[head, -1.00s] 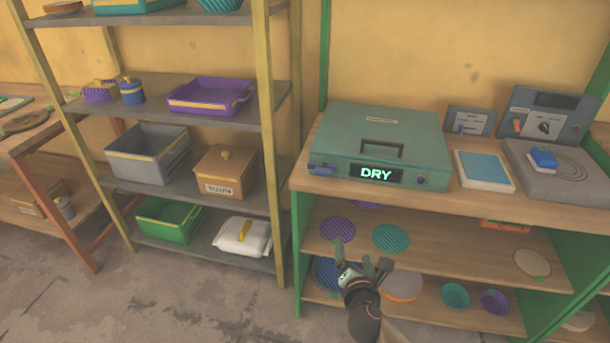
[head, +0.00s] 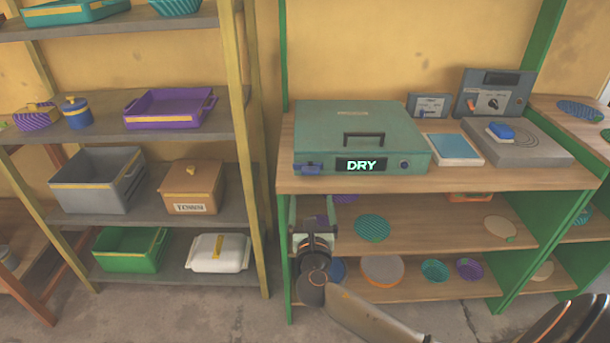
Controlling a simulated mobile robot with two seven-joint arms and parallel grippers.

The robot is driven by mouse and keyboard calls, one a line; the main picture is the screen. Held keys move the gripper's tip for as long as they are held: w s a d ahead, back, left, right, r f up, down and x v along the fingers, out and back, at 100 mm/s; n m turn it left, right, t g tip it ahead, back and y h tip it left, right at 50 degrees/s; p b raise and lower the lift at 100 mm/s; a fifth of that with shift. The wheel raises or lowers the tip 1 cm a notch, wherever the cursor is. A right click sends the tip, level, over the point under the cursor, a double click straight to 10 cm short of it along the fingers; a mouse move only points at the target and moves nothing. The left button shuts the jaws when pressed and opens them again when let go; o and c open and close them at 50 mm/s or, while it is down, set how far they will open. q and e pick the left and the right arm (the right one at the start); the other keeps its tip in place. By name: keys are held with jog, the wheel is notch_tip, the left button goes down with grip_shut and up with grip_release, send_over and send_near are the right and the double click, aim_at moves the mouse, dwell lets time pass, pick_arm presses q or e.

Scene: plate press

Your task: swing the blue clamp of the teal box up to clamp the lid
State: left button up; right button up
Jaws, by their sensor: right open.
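The teal box (head: 322,130) sits shut on the top board of the green-framed bench, with a dark handle on its lid. The blue clamp (head: 307,169) lies low at the left end of the box's front face, looking roughly level. My right gripper (head: 312,208) is open and empty, in front of the bench and below the clamp in the picture. It does not touch the clamp. My left gripper is not in view.
The bench's top board (head: 450,181) has a front edge just above my right gripper. Right of the box lie a blue-topped pad (head: 453,147) and a grey unit with a blue block (head: 501,131). Patterned discs lie on the lower shelves. A shelf rack (head: 245,140) stands left.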

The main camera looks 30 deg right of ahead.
aim_at(311, 173)
jog(key=b+x, duration=0.1)
jog(key=x, duration=1.1)
jog(key=shift+d+b, duration=0.1)
jog(key=shift+b, duration=0.2)
jog(key=c, duration=1.4)
